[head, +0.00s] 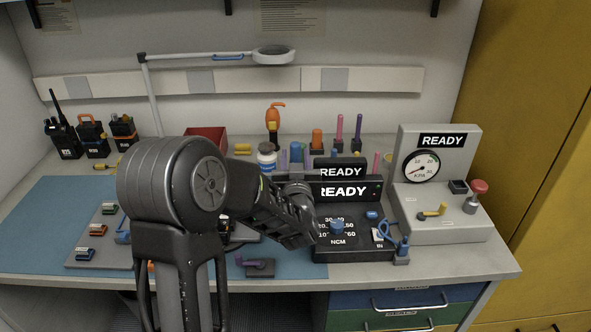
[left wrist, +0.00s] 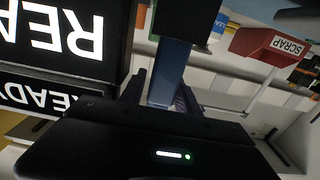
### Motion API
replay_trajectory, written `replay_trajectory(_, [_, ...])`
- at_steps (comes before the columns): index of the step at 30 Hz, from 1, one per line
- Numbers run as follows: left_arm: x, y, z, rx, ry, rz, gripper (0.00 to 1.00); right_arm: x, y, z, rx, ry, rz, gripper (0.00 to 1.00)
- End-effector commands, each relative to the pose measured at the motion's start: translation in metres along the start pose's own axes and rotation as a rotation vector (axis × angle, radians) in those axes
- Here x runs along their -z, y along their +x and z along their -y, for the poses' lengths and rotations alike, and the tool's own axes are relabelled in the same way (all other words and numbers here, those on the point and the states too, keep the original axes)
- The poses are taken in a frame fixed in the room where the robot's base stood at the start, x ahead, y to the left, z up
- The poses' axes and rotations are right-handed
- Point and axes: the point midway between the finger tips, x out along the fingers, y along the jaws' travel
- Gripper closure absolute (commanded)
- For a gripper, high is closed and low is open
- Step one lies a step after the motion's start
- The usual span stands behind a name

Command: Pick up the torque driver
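An orange-topped, driver-like tool (head: 273,125) stands upright at the back of the bench in the head view. I cannot tell for sure whether it is the torque driver. My left arm reaches in from the front, and its gripper is mostly hidden behind my own links there. In the left wrist view my left gripper (left wrist: 163,98) has its fingers apart with a blue bar-like thing (left wrist: 170,72) between them. I cannot tell whether they press on it. My right gripper is in neither view.
A black torque tester (head: 350,245) with READY displays stands close by my left arm. A grey gauge station (head: 445,220) is to its right. Radios (head: 66,140) stand at the back left. A red scrap bin (left wrist: 275,48) shows in the left wrist view. A blue mat (head: 45,230) covers the left front.

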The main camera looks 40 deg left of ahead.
Motion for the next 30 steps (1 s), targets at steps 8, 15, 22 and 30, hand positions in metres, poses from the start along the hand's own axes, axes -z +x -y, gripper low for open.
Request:
replay_trajectory(8, [-0.0003,0.0060,0.0003,0.000,0.001,0.000,0.62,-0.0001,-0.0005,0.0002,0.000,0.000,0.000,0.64])
replay_trajectory(15, [-0.0002,0.0058,0.0002,0.000,0.001,0.000,0.62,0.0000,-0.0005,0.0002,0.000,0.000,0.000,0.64])
replay_trajectory(22, [-0.0002,0.0057,0.0001,0.000,0.001,0.000,0.68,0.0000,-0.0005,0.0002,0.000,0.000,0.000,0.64])
replay_trajectory(30, [-0.0002,0.0057,0.0001,0.000,0.001,0.000,0.90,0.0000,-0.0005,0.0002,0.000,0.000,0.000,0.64])
